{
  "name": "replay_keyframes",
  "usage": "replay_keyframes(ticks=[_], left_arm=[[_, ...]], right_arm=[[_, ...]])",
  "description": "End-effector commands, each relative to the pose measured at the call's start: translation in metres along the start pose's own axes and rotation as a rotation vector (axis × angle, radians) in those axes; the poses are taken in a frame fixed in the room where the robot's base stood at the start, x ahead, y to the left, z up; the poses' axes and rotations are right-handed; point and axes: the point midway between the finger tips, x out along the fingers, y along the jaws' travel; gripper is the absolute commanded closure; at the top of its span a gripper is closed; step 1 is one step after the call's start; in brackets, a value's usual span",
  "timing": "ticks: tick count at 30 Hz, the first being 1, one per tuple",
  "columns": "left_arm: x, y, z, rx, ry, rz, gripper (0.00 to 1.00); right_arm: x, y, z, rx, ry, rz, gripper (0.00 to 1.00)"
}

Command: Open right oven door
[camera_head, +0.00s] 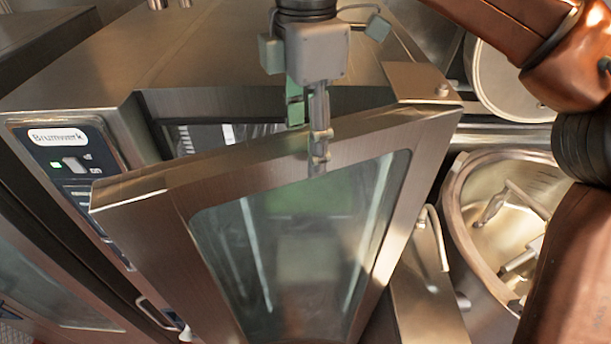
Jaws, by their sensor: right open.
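The oven door (400,190) is a steel frame around a large glass pane (300,240). It stands partly open, with its left edge swung out from the oven body (230,60) and a dark gap behind its top edge. The hinge side appears to be at the right. My right gripper (308,148) comes down from the top at the door's top edge. It is open. One finger overlaps the top of the door frame, and a green-padded finger shows in the gap behind. I cannot tell whether either touches the door. My left gripper is not in view.
A control panel (72,158) with a brand label is on the oven's left front. A round steel kettle (455,205) with a mixing arm inside stands right of the door. My copper-coloured arm covers the right edge. Another glass-fronted unit (50,285) is at lower left.

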Motion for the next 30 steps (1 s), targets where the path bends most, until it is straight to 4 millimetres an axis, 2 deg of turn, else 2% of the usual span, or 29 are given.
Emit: replay_keyframes(ticks=[6,12,16,25,30], left_arm=[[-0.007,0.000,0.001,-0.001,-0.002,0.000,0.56],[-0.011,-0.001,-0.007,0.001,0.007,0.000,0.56],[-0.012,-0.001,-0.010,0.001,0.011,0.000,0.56],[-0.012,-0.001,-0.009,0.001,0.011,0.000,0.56],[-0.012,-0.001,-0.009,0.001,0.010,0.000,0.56]], right_arm=[[0.041,-0.001,0.002,0.002,-0.001,-0.003,0.54],[0.067,0.000,0.002,0.003,0.000,-0.001,0.54],[0.074,0.000,0.001,0.004,0.001,0.001,0.54],[0.076,0.000,0.001,0.004,0.001,0.001,0.55],[0.076,0.000,0.001,0.003,0.001,0.000,0.66]])
